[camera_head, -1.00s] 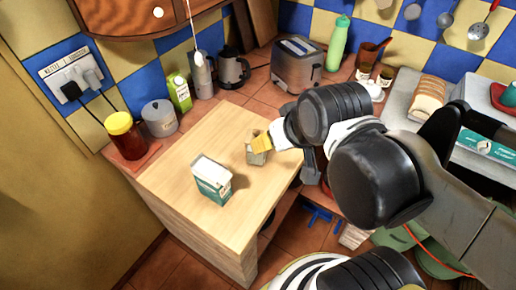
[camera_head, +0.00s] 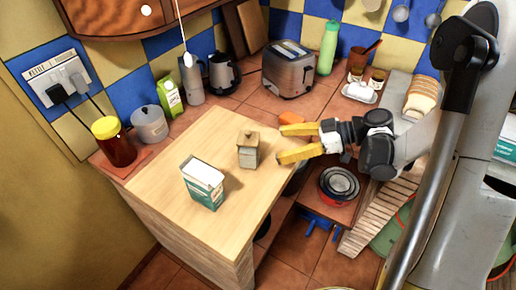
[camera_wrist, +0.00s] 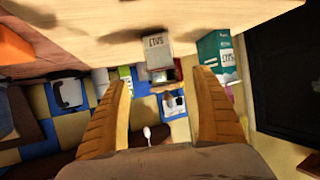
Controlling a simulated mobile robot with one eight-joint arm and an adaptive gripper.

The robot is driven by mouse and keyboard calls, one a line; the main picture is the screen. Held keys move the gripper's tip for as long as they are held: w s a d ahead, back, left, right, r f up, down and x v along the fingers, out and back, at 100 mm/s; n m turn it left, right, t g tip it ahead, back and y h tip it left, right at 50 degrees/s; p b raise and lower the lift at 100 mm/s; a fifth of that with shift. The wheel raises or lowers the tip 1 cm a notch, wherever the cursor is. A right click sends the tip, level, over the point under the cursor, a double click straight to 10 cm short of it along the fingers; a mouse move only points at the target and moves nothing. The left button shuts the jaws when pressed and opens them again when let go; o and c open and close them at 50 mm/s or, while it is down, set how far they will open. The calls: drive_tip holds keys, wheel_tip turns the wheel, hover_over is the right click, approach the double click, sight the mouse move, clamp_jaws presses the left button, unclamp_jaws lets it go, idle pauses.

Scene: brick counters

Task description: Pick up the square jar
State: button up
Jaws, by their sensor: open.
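The square jar (camera_head: 248,155) is a small grey-beige box with a brown lid, standing upright on the light wooden counter (camera_head: 170,170). In the wrist view the jar (camera_wrist: 156,50) appears upside down, with dark lettering that seems to read SALT. My gripper (camera_head: 284,143) has yellow fingers spread apart, just right of the jar and pointing at it. In the wrist view the jar lies ahead of my gripper (camera_wrist: 160,80), roughly in line with the gap. The fingers look empty and apart from the jar.
A white and teal carton (camera_head: 203,184) stands on the counter, left of and nearer than the jar. It also shows in the wrist view (camera_wrist: 214,55). A red-brown jar with a yellow lid (camera_head: 114,142) and a grey pot (camera_head: 150,124) stand at the left. A toaster (camera_head: 290,68) stands behind.

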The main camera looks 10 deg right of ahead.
sight(249, 150)
drive_tip(key=shift+a+f, duration=0.15)
drive_tip(key=shift+f, duration=0.15)
drive_tip(key=b+x, duration=0.1)
drive_tip(key=x, duration=0.3)
drive_tip(key=shift+a, duration=0.2)
drive_tip(key=b+x, duration=0.1)
drive_tip(key=x, duration=0.2)
drive_tip(key=b+x, duration=0.2)
drive_tip(key=x, duration=0.1)
drive_tip(key=shift+a+r, duration=0.1)
drive_tip(key=shift+r, duration=0.15)
drive_tip(key=c, duration=1.5)
